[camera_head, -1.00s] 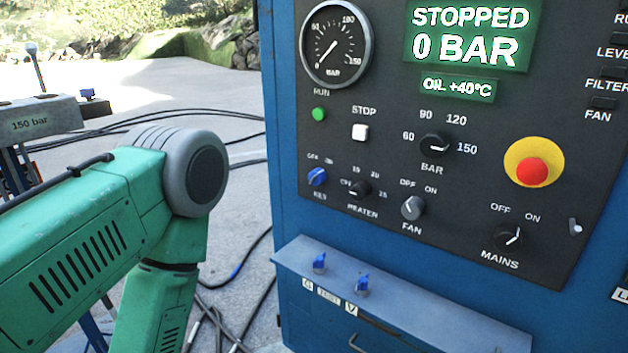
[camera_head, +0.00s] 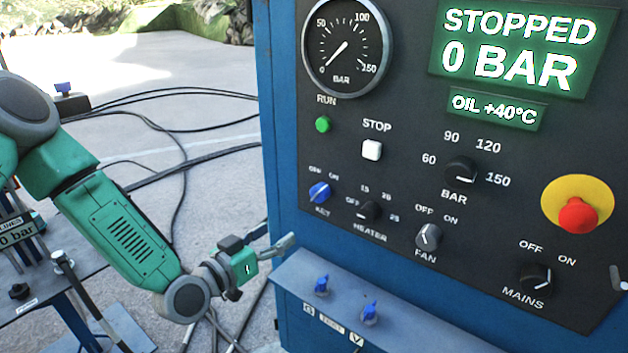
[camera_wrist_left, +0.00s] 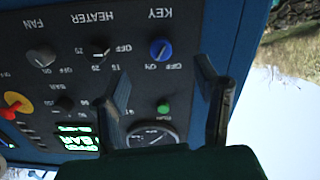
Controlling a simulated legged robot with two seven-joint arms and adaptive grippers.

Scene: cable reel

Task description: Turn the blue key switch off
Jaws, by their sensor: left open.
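The blue key switch (camera_head: 320,192) sits at the lower left of the dark control panel, above its KEY label. A light pointer mark on it leans to the upper right, towards ON. In the left wrist view, which is upside down, the key switch (camera_wrist_left: 160,49) shows beyond and between the fingers. My left gripper (camera_head: 284,243) is below and left of the key switch in the head view, apart from it, open and empty. Its two fingers also show in the left wrist view (camera_wrist_left: 168,90). My right gripper is not in view.
A grey shelf (camera_head: 400,322) with two blue valve knobs (camera_head: 321,286) juts out below the panel. The heater knob (camera_head: 368,211), fan knob (camera_head: 428,237) and green run button (camera_head: 323,124) are near the key. Black cables lie on the ground at left.

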